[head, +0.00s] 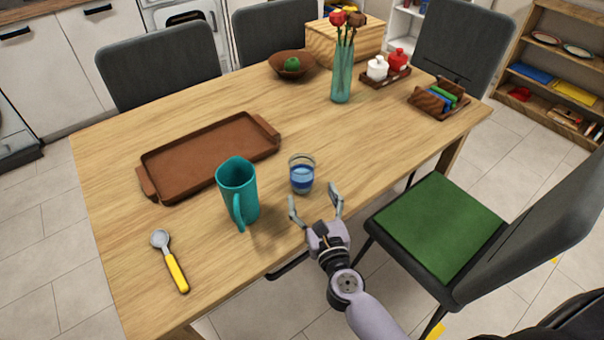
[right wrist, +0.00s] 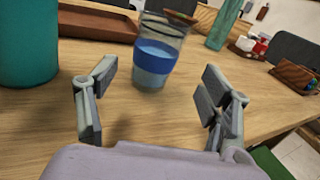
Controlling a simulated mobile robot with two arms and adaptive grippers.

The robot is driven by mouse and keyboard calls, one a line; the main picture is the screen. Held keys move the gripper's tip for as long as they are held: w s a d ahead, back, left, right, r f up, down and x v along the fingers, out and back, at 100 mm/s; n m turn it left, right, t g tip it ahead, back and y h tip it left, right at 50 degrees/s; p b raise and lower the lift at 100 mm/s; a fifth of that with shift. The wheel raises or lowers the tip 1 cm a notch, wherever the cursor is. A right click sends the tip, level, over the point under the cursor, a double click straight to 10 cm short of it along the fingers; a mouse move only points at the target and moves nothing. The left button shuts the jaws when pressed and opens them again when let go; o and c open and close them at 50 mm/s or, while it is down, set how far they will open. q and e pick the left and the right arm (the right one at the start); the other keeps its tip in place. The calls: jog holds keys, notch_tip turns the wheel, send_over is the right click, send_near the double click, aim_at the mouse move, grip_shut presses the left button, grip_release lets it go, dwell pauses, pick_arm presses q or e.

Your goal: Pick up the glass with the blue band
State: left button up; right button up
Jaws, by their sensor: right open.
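The glass with the blue band (head: 302,175) stands upright on the wooden table, right of a teal pitcher. It is clear, with a wide blue band around its middle. My right gripper (head: 315,204) is open and empty at the table's near edge, just in front of the glass. In the right wrist view the glass (right wrist: 157,52) stands beyond the open fingers (right wrist: 158,88), roughly centred between them and apart from both. My left gripper is not in view.
The teal pitcher (head: 238,190) stands close left of the glass. A brown tray (head: 212,154) lies behind it, and a yellow-handled spoon (head: 171,262) at the front left. A teal vase (head: 342,75) with flowers stands farther back. A green-seated chair (head: 438,226) is at the right.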

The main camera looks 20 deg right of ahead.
aim_at(300, 168)
jog(key=w, duration=0.9)
jog(key=shift+f, duration=0.2)
jog(key=shift+s, duration=0.1)
jog(key=shift+c, duration=0.2)
jog(key=c, duration=1.5)
